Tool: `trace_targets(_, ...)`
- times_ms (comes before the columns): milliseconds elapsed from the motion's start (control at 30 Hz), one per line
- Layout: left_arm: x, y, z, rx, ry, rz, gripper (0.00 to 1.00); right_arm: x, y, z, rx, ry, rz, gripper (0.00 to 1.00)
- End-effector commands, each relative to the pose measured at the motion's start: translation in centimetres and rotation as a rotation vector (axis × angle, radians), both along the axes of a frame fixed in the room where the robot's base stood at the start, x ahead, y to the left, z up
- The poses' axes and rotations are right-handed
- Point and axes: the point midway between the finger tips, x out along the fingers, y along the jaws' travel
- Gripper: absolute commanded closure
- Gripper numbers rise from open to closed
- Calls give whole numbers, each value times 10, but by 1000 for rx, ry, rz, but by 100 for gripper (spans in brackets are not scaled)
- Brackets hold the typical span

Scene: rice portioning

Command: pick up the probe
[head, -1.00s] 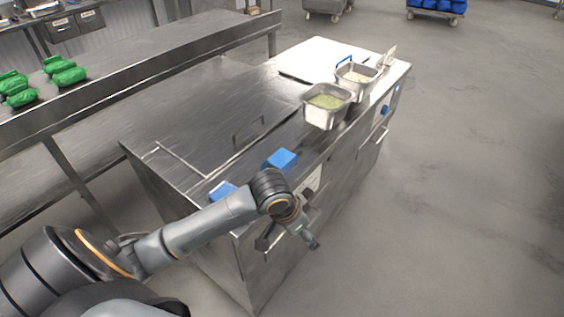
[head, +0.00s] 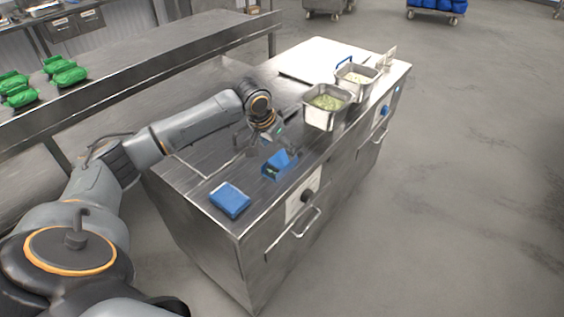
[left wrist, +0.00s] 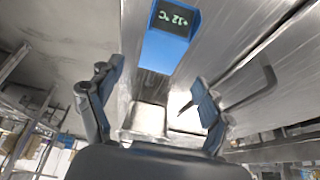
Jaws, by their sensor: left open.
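I cannot make out a separate thin probe. My left gripper (head: 274,150) is open and hangs just above and at this block, partly covering it. In the left wrist view, my left gripper (left wrist: 155,78) has its two fingers wide apart with nothing between them; the unit lies beyond the fingertips. Whether a finger touches it, I cannot tell. My right gripper is out of view.
A second blue block (head: 229,199) lies at the counter's near corner. Steel pans with green contents (head: 326,103) and pale contents (head: 357,75) stand farther along. A white board (head: 318,57) lies behind them. Green bags (head: 65,71) rest on the left shelf. The floor at right is clear.

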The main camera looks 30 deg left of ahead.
Motion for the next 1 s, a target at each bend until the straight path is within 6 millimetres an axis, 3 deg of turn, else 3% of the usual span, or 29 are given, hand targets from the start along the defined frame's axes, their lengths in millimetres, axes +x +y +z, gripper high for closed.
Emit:
trace_targets(267,7,-1,-21,1,1,0,21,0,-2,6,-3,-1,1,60)
trace_targets(500,17,-1,-55,0,1,0,21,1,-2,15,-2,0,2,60)
trace_targets(833,20,-1,-62,3,-1,-1,21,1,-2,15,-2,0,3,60)
trace_targets(1000,20,-1,-62,2,-2,-1,55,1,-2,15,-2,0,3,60)
